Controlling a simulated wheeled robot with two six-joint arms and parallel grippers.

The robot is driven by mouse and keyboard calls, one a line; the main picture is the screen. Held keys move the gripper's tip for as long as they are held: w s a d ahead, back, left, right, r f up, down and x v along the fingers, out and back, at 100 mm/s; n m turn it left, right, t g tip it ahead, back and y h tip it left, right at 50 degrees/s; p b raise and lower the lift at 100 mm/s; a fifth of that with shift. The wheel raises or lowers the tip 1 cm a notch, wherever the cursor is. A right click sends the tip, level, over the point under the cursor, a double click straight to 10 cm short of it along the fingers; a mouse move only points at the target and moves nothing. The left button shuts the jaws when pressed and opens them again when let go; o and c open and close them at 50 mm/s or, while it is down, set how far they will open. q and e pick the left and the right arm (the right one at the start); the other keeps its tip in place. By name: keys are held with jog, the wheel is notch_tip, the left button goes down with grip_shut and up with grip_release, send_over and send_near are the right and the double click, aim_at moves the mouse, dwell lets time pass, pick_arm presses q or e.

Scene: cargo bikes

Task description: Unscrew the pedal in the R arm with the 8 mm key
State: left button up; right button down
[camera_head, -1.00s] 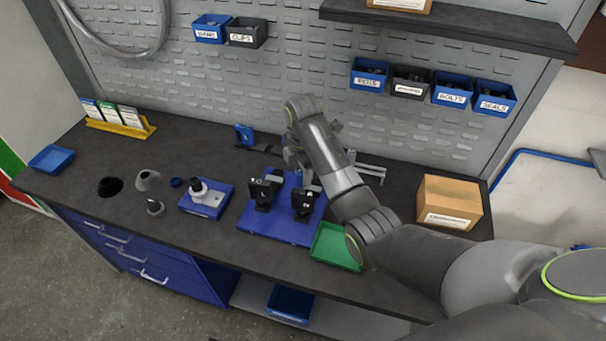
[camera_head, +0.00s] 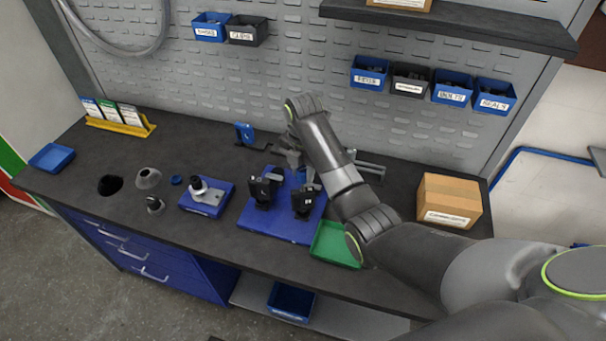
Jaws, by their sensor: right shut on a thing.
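My right gripper (camera_head: 294,158) hangs behind my right forearm, over the back edge of the blue fixture plate (camera_head: 275,229). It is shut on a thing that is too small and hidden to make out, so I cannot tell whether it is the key. Two black clamps stand upright on the plate, a left one (camera_head: 262,191) and a right one (camera_head: 302,203). Small grey parts show by the right clamp, just below the gripper. I cannot tell the pedal and the R arm apart there, nor whether the gripper touches them. My left gripper is not in view.
A green tray (camera_head: 335,245) lies right of the plate and a cardboard box (camera_head: 449,201) further right. A blue block with a grey plate (camera_head: 206,198) stands left. A blue holder (camera_head: 244,133) and a grey rack (camera_head: 370,167) are behind.

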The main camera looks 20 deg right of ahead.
jog(key=shift+s+f+n, duration=0.1)
jog(key=shift+f+n, duration=0.05)
jog(key=shift+n, duration=0.15)
jog(key=n, duration=0.6)
jog(key=shift+f, duration=0.1)
dwell(0.4)
jog(key=shift+r, duration=0.6)
